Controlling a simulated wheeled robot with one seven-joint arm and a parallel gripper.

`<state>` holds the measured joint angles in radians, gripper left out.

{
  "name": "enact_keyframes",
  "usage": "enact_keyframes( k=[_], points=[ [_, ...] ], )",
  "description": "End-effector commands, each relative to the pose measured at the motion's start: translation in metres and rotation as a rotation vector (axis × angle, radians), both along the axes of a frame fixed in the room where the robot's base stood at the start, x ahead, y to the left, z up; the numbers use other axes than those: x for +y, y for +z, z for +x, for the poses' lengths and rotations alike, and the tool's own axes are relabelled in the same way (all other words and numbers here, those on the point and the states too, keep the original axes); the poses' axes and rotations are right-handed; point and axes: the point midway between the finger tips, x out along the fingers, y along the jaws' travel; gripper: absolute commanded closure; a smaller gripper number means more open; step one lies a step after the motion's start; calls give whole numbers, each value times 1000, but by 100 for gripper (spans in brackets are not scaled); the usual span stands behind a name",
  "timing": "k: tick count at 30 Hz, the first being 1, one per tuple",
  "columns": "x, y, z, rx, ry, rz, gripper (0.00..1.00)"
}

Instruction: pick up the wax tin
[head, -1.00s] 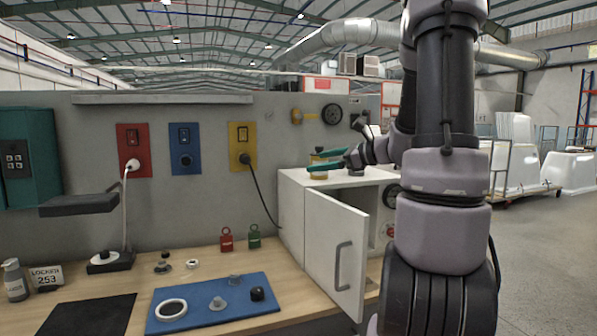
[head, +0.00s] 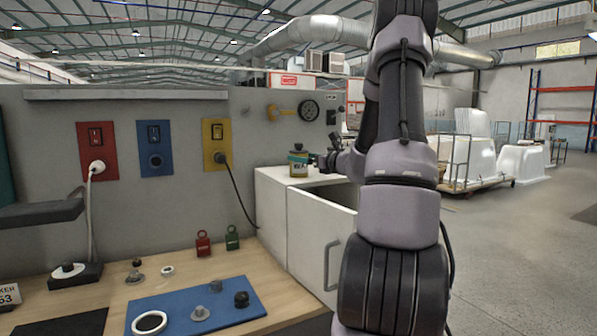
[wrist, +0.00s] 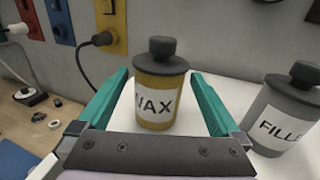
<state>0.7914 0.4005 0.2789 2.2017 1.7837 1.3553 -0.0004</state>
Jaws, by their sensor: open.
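The wax tin (wrist: 160,92) is a mustard-yellow can with a dark knobbed lid and a white WAX label. It stands upright on the white cabinet top, and in the head view it shows (head: 298,168) near the back left of that top. My gripper (wrist: 159,76) is open, with one teal finger on each side of the tin. The tin appears between the fingers with gaps on both sides, and no contact shows. In the head view my gripper (head: 308,159) is small and partly hidden behind the tin and my wrist.
A grey FILLER tin (wrist: 283,112) stands just right of the right finger. The wall panel stands behind, with a black cable hanging from the yellow socket plate (head: 216,141). A blue mat (head: 180,311) holds small parts.

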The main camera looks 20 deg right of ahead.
Motion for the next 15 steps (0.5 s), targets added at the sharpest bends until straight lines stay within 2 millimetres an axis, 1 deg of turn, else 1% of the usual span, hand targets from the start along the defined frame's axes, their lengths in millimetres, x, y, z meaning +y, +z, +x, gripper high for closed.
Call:
enact_keyframes(
  k=[1,3,6,13,14,15],
  points=[
    [3,-2,8,1,2,1,0],
    [6,-1,17,0,2,-1,0],
    [9,-1,24,1,2,0,0],
    [9,-1,25,1,1,0,0],
    [9,-1,25,1,1,0,4],
    [9,-1,25,1,1,0,19]
  ],
)
